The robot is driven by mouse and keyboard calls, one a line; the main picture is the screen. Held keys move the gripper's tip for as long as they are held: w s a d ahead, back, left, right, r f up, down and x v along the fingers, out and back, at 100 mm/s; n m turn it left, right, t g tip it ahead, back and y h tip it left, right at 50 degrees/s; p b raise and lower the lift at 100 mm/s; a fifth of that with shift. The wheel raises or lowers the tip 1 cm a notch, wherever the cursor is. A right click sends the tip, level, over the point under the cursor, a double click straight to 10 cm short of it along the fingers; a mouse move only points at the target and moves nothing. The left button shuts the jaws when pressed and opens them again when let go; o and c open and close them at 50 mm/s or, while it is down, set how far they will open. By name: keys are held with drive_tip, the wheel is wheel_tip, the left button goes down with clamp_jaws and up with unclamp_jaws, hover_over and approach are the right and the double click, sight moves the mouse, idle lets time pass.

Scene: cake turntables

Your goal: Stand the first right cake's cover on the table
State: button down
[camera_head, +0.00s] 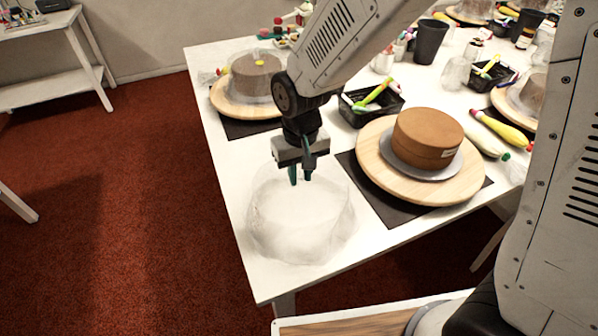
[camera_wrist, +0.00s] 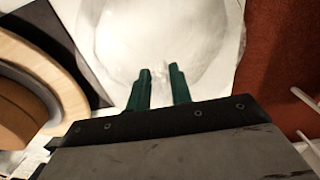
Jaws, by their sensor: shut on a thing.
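The clear cake cover (camera_head: 299,222) is at the front left corner of the white table (camera_head: 240,180), upright by its look. I cannot tell whether its bottom touches the table. My gripper (camera_head: 302,178) points down at the top of the cover, its dark green fingers a little apart and shut on its top part; the exact grip spot is hard to see. The wrist view also shows the clear cover (camera_wrist: 160,40) beyond the fingers (camera_wrist: 162,78). The brown cake (camera_head: 428,138) stands uncovered on its wooden turntable (camera_head: 372,170), right of the cover.
A black mat (camera_head: 400,213) lies under the turntable. Behind are a black tray of tools (camera_head: 372,108), another covered cake (camera_head: 256,75) on a turntable, and a dark cup (camera_head: 430,42). Piping bags (camera_head: 500,130) lie to the right. The table's left and front edges are close to the cover.

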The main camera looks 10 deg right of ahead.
drive_tip(key=c, duration=1.3)
unclamp_jaws()
drive_tip(key=shift+f, duration=0.1)
drive_tip(key=shift+o, duration=0.2)
wheel_tip(320, 180, up, 12)
drive_tip(key=s+d+r+m, duration=0.1)
drive_tip(key=s+d+r, duration=0.25)
drive_tip(key=d, duration=0.25)
drive_tip(key=s+d+r+m, duration=0.1)
drive_tip(key=s+d+r, duration=0.25)
drive_tip(key=d, duration=0.25)
drive_tip(key=s+d+m+t, duration=0.1)
drive_tip(key=s+d, duration=0.7)
drive_tip(key=s, duration=0.4)
drive_tip(key=shift+s+d, duration=0.25)
